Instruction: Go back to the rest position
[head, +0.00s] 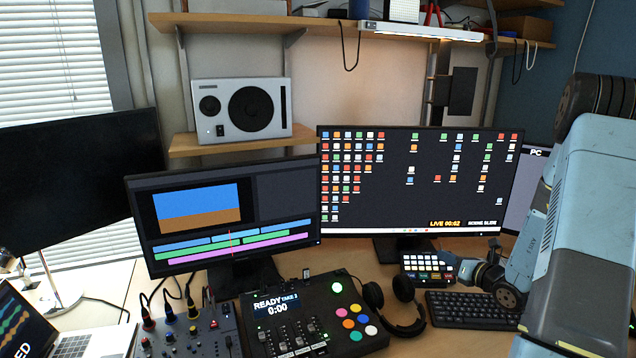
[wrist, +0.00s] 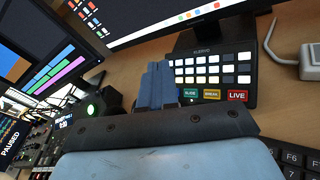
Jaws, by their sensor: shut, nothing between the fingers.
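My gripper (head: 450,260) is at the right of the desk in the head view, beside the small button panel (head: 424,266) and above the keyboard (head: 470,309). In the wrist view my gripper (wrist: 157,86) shows its blue fingers together with nothing between them. The fingertips are in front of the left edge of the button panel (wrist: 213,72), which has lit white keys and green, orange and red keys reading SLIDE, BREAK and LIVE. I cannot tell whether the fingers touch it. My blue arm reaches in from the right in the head view.
A large monitor (head: 345,210) stands behind the panel, an editing monitor (head: 290,250) to its left. Headphones (head: 408,320) lie beside a switch console (head: 290,340) reading READY TAKE 2. A white box with a cable (wrist: 309,60) sits right of the panel. A shelf (head: 240,143) holds a speaker.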

